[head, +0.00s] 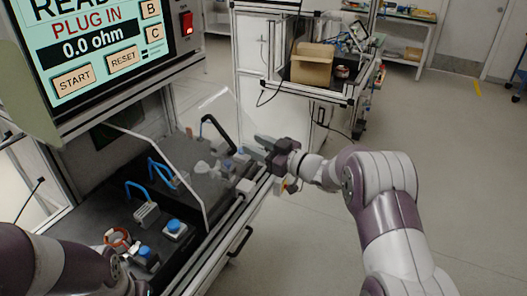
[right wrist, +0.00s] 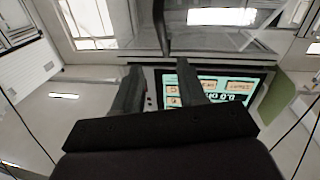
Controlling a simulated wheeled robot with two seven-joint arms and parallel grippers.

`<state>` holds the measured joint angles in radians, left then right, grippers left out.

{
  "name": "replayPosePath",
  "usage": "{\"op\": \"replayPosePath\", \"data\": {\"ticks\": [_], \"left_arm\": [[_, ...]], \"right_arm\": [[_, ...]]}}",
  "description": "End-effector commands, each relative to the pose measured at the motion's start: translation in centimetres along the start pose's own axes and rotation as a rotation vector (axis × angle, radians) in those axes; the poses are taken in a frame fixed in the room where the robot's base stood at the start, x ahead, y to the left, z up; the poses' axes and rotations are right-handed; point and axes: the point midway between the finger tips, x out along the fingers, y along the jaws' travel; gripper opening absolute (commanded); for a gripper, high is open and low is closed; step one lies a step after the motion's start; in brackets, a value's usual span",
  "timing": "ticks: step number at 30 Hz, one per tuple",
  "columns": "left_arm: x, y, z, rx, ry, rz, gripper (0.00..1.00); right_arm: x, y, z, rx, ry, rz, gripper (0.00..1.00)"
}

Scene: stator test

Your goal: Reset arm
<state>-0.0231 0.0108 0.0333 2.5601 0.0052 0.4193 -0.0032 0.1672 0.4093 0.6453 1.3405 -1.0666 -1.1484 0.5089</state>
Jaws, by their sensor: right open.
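My right arm reaches in from the lower right in the head view. My right gripper (head: 250,147) is over the right edge of the black bench, near the clear shield. In the right wrist view its two dark fingers (right wrist: 158,88) stand apart with nothing between them, so it is open and empty. My left arm shows at the lower left of the head view, low by the bench front; its fingers cannot be seen. The test screen (head: 85,45) reads "PLUG IN" and "0.0 ohm", and it also shows in the right wrist view (right wrist: 213,88).
The bench carries a clear shield (head: 165,150), blue hoops (head: 160,170), a black hoop (head: 218,130), a blue button (head: 174,227) and an orange ring (head: 117,238). A cart behind holds a cardboard box (head: 312,64). The floor (head: 465,150) at right is clear.

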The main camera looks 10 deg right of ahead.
Motion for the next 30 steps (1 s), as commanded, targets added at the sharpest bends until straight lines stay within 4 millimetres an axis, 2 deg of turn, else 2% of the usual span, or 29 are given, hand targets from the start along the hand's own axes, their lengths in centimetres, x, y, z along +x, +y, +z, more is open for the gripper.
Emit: {"op": "replayPosePath", "data": {"ticks": [3, 5, 15, 17, 19, 20, 21, 23, 24, 26, 27, 30], "left_arm": [[0.3, 0.0, 0.0, 0.000, 0.000, 0.000, 0.39], [0.3, 0.0, 0.0, 0.000, 0.000, 0.000, 0.39], [0.3, 0.0, 0.0, 0.000, 0.000, 0.000, 0.39], [0.3, 0.0, 0.0, 0.000, 0.000, 0.000, 0.39], [0.3, 0.0, 0.0, 0.000, 0.000, 0.000, 0.39], [0.3, 0.0, 0.0, 0.000, 0.000, 0.000, 0.39], [0.2, 0.0, 0.0, 0.000, 0.000, 0.000, 0.39], [-0.1, 0.0, 0.0, 0.000, 0.000, 0.000, 0.39], [-0.4, 0.0, -0.1, 0.000, 0.000, 0.000, 0.39], [-0.7, 0.0, -0.1, 0.000, 0.000, 0.000, 0.39], [-0.8, 0.0, -0.1, 0.000, 0.000, 0.000, 0.39], [-1.3, 0.0, -0.1, 0.000, 0.000, 0.000, 0.39]], "right_arm": [[-1.7, 0.1, 0.1, 0.001, -0.001, 0.002, 0.41], [-2.1, 0.0, 0.1, 0.000, -0.001, 0.001, 0.41], [-2.3, 0.1, 0.2, -0.014, -0.007, 0.003, 0.41], [-2.3, 0.9, 1.2, -0.039, -0.057, 0.043, 0.41], [-3.3, 2.6, 4.5, -0.029, -0.191, 0.159, 0.41], [-4.4, 3.4, 6.4, -0.010, -0.278, 0.229, 0.41], [-6.7, 4.2, 8.9, 0.027, -0.428, 0.338, 0.41], [-11.4, 3.3, 11.7, 0.116, -0.692, 0.480, 0.41], [-14.9, 1.2, 12.8, 0.192, -0.864, 0.539, 0.41], [-19.4, -2.9, 13.5, 0.308, -1.074, 0.577, 0.41], [-22.0, -5.8, 13.4, 0.383, -1.187, 0.582, 0.41], [-26.6, -12.7, 12.0, 0.544, -1.383, 0.559, 0.41]]}}
